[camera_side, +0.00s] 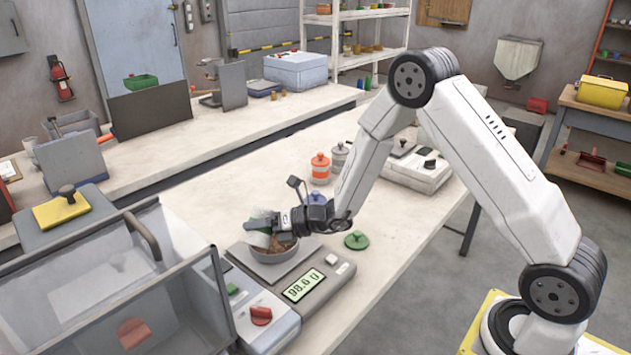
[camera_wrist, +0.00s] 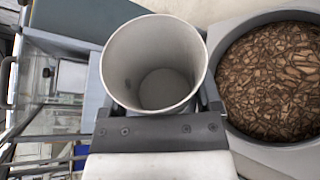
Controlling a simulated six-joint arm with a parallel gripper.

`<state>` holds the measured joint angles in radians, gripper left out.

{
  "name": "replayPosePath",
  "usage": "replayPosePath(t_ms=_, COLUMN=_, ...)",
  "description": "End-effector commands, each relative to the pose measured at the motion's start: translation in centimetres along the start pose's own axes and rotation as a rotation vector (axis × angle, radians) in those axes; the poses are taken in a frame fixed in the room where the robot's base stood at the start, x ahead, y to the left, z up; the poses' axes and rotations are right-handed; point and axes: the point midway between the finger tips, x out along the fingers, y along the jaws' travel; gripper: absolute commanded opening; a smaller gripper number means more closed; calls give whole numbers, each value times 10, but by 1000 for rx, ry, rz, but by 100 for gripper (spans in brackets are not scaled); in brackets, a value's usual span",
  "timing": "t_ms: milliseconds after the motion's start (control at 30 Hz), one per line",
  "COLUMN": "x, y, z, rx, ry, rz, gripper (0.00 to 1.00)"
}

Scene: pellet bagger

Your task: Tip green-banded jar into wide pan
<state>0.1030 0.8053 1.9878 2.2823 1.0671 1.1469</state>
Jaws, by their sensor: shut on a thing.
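My gripper (camera_side: 278,224) is shut on a pale jar (camera_side: 260,238) with a trace of green, held tilted at the wide pan's left side in the side view. In the wrist view my gripper (camera_wrist: 155,135) grips the jar (camera_wrist: 155,30), whose open mouth faces the camera; its grey inside looks empty. The wide pan (camera_side: 276,257) sits on the scale plate and holds brown chips (camera_wrist: 275,80). The pan's grey rim (camera_wrist: 232,45) lies right of the jar in the wrist view. Most of the jar's outside is hidden.
The scale (camera_side: 325,268) shows about 98.6, its last character unclear. A green lid (camera_side: 356,240) lies right of the pan. Orange (camera_side: 320,172), grey (camera_side: 339,157) and blue (camera_side: 315,198) jars stand behind. A clear-sided box (camera_side: 120,280) stands at the left front.

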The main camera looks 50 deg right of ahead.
Motion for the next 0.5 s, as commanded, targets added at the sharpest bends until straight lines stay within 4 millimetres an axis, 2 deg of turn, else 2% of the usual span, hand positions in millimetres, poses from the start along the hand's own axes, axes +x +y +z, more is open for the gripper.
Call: replayPosePath(t_ms=500, x=3, y=6, z=-7, rx=-307, ry=1, rz=-126, gripper=0)
